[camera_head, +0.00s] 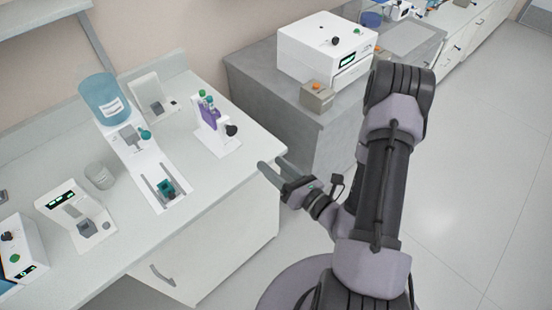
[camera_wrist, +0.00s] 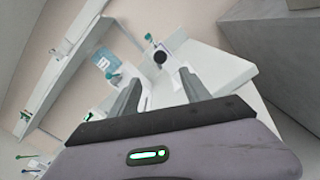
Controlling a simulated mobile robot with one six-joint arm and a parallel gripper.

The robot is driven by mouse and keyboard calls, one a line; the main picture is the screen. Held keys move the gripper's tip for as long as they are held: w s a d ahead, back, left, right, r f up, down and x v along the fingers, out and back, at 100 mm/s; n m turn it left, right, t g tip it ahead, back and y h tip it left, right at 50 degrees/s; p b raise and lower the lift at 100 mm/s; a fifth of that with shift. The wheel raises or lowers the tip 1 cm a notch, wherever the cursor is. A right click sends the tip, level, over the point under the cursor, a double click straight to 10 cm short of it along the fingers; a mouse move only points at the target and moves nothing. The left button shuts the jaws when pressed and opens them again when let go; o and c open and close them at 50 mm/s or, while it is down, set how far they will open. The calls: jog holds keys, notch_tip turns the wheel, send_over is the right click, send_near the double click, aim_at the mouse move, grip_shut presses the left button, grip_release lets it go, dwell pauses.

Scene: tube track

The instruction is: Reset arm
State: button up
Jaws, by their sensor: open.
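My gripper (camera_head: 279,174) is at the end of my arm, over the right front edge of the white bench (camera_head: 232,177). Its two fingers are apart, with nothing between them. In the wrist view my gripper (camera_wrist: 158,84) also shows spread fingers, with the white bench (camera_wrist: 222,68) beyond them. The arm is bent, with its elbow high at the right of the head view. No object touches the fingers in either view.
On the white bench stand a purple tube rack (camera_head: 211,122), a blue container (camera_head: 103,98), a white track (camera_head: 150,165), a glass beaker (camera_head: 100,176) and small devices. A white box instrument (camera_head: 325,50) sits on the grey counter (camera_head: 262,85) behind. Open floor (camera_head: 480,190) lies at right.

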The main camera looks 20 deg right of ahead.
jog(key=shift+s+f, duration=0.1)
jog(key=shift+s, duration=0.15)
